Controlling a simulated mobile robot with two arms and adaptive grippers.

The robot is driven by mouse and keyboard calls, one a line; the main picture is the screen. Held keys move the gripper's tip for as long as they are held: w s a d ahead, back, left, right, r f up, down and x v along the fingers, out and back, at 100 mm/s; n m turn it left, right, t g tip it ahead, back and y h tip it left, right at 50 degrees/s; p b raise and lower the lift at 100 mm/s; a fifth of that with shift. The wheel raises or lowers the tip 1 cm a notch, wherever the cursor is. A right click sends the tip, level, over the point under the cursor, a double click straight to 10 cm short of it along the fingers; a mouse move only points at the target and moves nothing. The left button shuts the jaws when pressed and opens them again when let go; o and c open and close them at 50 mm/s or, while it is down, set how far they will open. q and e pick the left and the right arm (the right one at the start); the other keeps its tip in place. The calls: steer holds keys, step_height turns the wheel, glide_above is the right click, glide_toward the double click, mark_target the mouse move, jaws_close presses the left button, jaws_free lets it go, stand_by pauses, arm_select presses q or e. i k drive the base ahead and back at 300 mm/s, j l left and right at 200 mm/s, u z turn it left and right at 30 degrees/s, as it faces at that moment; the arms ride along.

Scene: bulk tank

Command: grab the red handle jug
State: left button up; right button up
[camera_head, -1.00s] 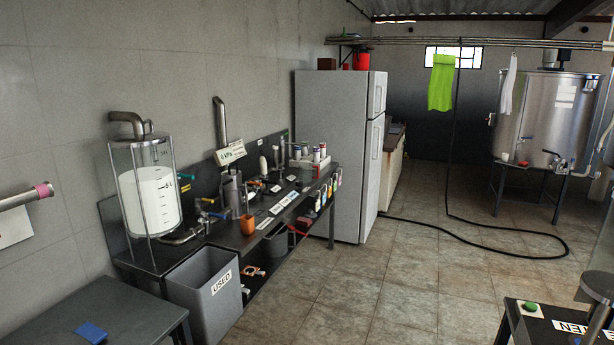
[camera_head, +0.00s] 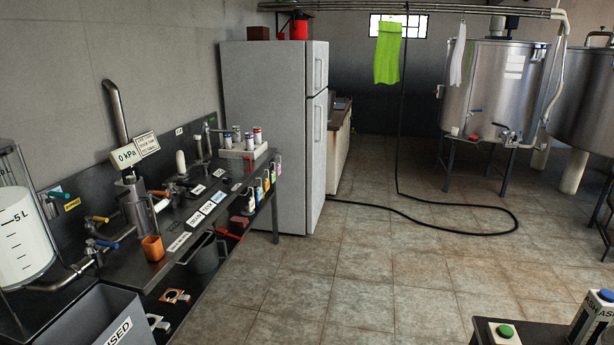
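A dark grey jug (camera_head: 207,257) stands on the lower shelf of the long black bench, left of centre. A red bar (camera_head: 229,235) sticks out at its right side and looks like its handle. The bench's upper top partly covers the area above it. Neither of my grippers shows in the head view.
The black bench (camera_head: 165,245) runs along the left wall, with a grey "USED" bin (camera_head: 105,325) in front. An orange cup (camera_head: 153,248) stands near the bench's edge. A white fridge (camera_head: 270,130) stands beyond. The tiled floor right of the bench is clear; a black hose (camera_head: 440,227) lies farther back.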

mark_target(235, 161)
steer(key=i+l, duration=0.1)
steer(key=i, duration=0.5)
steer(key=i+l, duration=0.1)
steer(key=i, duration=1.15)
steer(key=l+u, duration=0.05)
